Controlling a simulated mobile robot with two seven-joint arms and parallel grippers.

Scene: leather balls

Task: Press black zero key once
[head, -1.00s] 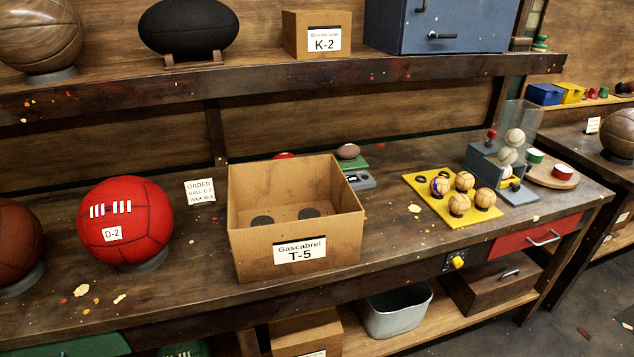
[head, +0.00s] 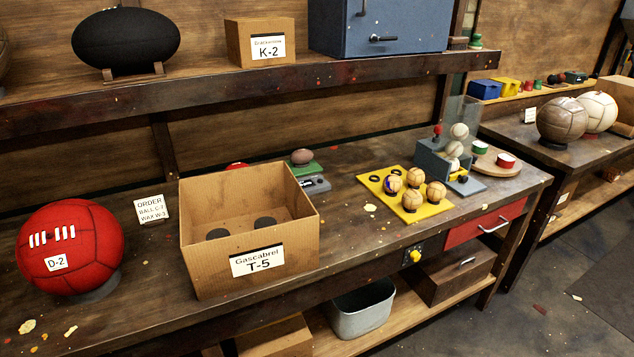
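A small grey device (head: 317,184) lies on the workbench behind the open cardboard box marked T-5 (head: 208,262), and the box partly hides it. It has a dark patch on top, but a black zero key cannot be made out at this size. A green plate (head: 305,170) beside it carries a small brown ball (head: 302,157). Neither of my grippers is in view.
On the bench (head: 345,240) stand a red ball marked D-2 (head: 85,235), a yellow tray with several small balls (head: 432,211) and a grey ball dispenser (head: 430,158). A shelf (head: 190,105) runs above. Floor is free at lower right.

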